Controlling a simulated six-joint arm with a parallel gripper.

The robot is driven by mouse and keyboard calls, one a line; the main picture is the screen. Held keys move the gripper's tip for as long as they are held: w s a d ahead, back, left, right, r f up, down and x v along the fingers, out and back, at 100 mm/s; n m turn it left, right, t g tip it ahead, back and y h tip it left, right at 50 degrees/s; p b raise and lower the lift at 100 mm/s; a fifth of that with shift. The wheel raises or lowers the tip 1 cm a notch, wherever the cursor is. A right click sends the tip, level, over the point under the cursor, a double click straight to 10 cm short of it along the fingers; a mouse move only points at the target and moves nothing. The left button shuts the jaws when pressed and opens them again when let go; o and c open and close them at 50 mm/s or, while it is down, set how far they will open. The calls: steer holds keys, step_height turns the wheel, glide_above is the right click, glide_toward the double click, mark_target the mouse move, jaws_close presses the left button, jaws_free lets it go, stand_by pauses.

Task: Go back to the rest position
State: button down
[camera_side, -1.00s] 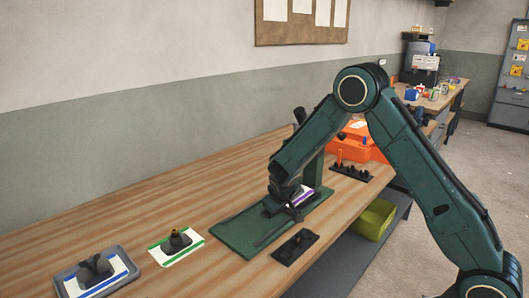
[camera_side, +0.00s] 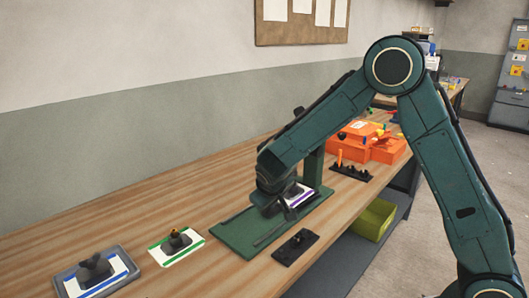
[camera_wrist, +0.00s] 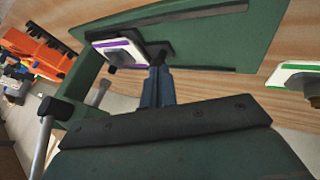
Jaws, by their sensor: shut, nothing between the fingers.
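My gripper (camera_side: 282,208) is low over the green base plate (camera_side: 234,232) of a press-like stand in the side view. In the wrist view my gripper's fingers (camera_wrist: 158,88) are together with nothing held. A white mould plate with a purple edge (camera_wrist: 118,50) lies just beyond the fingertips in the wrist view. It also shows beside my gripper in the side view (camera_side: 300,195). Whether the fingertips touch anything cannot be told.
A green-edged mould (camera_side: 178,246) and a blue-edged mould in a grey tray (camera_side: 95,275) lie at the left. A black holder (camera_side: 296,246) is at the front edge. Orange boxes (camera_side: 355,142) stand behind the press column (camera_side: 314,168). The left tabletop has bare room.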

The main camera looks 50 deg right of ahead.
steer(key=shift+s+a+r, duration=0.3)
steer(key=shift+r, duration=0.2)
steer(key=s+r+y, duration=0.3)
steer(key=s+r, duration=0.9)
steer(key=s, duration=0.1)
steer(key=s+a+r+y, duration=0.1)
steer(key=s, duration=0.7)
steer(key=s+a+r+n+t+y, duration=0.1)
steer(key=s+a+r, duration=0.1)
steer(key=s, duration=0.7)
steer(key=shift+r+y, duration=0.2)
steer(key=shift+y, duration=0.2)
